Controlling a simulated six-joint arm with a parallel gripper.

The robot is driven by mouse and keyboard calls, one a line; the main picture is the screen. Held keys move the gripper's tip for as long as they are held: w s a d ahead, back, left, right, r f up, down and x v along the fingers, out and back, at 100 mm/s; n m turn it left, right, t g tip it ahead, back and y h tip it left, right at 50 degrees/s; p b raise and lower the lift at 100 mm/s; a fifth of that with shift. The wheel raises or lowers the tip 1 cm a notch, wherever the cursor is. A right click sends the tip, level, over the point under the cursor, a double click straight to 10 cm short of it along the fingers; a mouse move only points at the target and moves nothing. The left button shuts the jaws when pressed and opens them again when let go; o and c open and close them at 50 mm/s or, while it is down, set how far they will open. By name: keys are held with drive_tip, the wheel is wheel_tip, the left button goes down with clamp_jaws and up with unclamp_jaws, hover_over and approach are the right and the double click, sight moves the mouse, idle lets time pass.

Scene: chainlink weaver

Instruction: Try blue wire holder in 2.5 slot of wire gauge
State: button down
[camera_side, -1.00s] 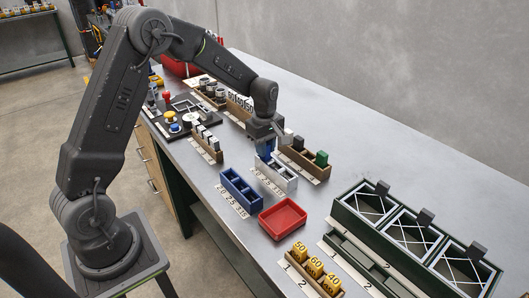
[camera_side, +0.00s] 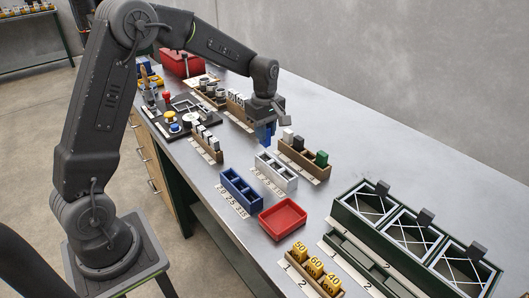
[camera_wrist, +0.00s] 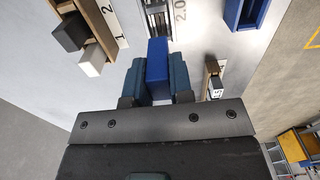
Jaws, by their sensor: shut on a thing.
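My gripper (camera_side: 266,122) is shut on the blue wire holder (camera_side: 266,138), a blue block that hangs below the fingers above the table. In the wrist view the blue wire holder (camera_wrist: 158,62) sits between the two dark blue fingers. The wire gauge (camera_side: 291,182) looks to be the silver-grey three-slot block with a number strip in front; its slots look empty. The held block is up and behind it in the side view, apart from it. In the wrist view part of the gauge (camera_wrist: 186,22) shows at the top edge, beside a "2.0" mark.
A blue three-compartment tray (camera_side: 241,188) with a number strip and a red tray (camera_side: 283,218) stand in front of the gauge. A brown rack (camera_side: 312,166) with black, white and green blocks stands close to its right. Table at the far right rear is clear.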

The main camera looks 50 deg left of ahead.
drive_tip(key=d+r, duration=0.2)
drive_tip(key=d, duration=0.3)
drive_tip(key=shift+a+f, duration=0.1)
drive_tip(key=shift+f, duration=3.5)
drive_tip(key=c, duration=0.9)
unclamp_jaws()
